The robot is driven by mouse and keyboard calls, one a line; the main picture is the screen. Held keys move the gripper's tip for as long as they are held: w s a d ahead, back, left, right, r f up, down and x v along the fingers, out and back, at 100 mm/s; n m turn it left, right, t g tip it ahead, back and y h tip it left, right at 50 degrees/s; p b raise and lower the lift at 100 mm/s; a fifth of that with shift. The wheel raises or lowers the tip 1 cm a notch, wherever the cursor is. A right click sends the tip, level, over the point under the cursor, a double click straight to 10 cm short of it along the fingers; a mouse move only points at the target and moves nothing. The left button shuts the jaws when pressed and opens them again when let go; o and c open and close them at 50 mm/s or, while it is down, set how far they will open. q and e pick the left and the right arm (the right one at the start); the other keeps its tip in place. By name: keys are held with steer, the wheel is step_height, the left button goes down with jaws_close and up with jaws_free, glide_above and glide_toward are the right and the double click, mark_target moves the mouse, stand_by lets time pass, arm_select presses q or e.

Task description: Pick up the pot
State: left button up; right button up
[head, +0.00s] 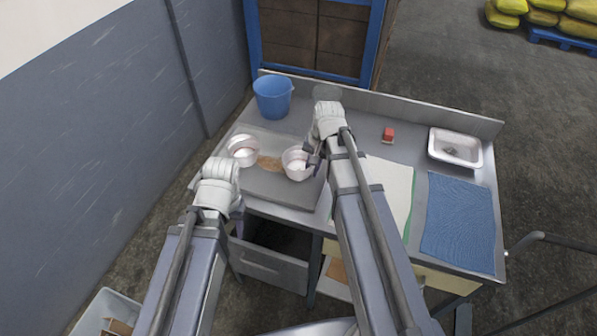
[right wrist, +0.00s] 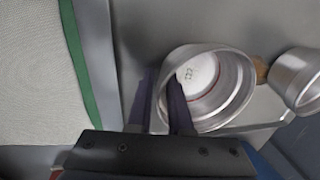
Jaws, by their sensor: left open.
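A round metal pot (head: 298,164) with a pale inside stands on the right half of a grey board (head: 275,185). In the right wrist view the same pot (right wrist: 240,85) shows a white disc with dark print and a red ring inside. My right gripper (head: 313,160) is at its right rim. In the right wrist view its fingers (right wrist: 160,100) straddle the pot wall, one outside and one over the inside. Whether they press on the wall is unclear. A second, similar pot (head: 243,151) stands to the left. My left gripper (head: 236,208) is low left, its fingers mostly hidden by the wrist.
A brown piece (head: 269,163) lies between the pots. A blue bucket (head: 272,98) stands behind them. A raised edge (head: 400,106) runs along the counter's back.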

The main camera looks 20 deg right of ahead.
steer(key=shift+r, duration=0.1)
jaws_close()
stand_by(1.3)
